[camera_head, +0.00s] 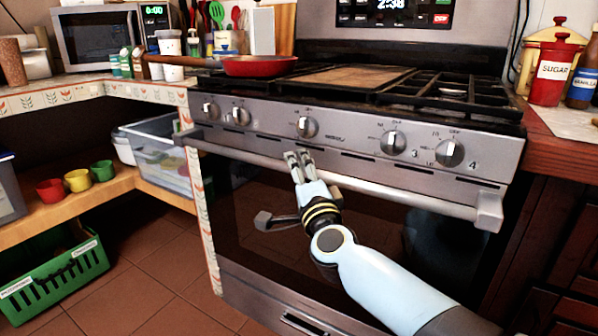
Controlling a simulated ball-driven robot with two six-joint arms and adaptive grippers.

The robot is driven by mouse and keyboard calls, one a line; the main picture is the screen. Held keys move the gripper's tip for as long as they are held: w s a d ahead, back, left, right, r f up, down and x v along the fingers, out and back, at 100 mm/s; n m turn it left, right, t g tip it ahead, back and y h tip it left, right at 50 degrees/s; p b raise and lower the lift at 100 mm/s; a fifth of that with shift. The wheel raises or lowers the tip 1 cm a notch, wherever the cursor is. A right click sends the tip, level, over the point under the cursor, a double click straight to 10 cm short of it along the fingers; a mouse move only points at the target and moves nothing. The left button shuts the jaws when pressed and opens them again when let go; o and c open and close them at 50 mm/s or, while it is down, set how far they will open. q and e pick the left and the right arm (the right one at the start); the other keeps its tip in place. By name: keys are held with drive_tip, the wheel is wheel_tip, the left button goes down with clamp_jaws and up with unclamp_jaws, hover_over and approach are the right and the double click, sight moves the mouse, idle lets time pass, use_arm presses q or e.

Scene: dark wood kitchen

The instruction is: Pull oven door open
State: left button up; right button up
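The oven door (262,200) has a dark glass front and looks shut, flush under the control panel. Its long silver handle (400,193) runs across the top of the door. My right gripper (298,160) reaches up from the lower right, with its fingers at the handle, left of the handle's middle. The two fingertips are close together and overlap the bar in the picture. I cannot tell whether they touch or hold it. My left gripper is not in view.
Stove knobs (306,127) line the panel just above the handle. A red pan (258,66) sits on the cooktop. A shelf (120,186) with small bowls and a green basket (55,275) stand at left. Tiled floor (150,275) is clear left of the oven.

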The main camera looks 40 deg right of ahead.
clamp_jaws()
drive_tip(key=shift+a+f, duration=0.1)
drive_tip(key=shift+f, duration=0.1)
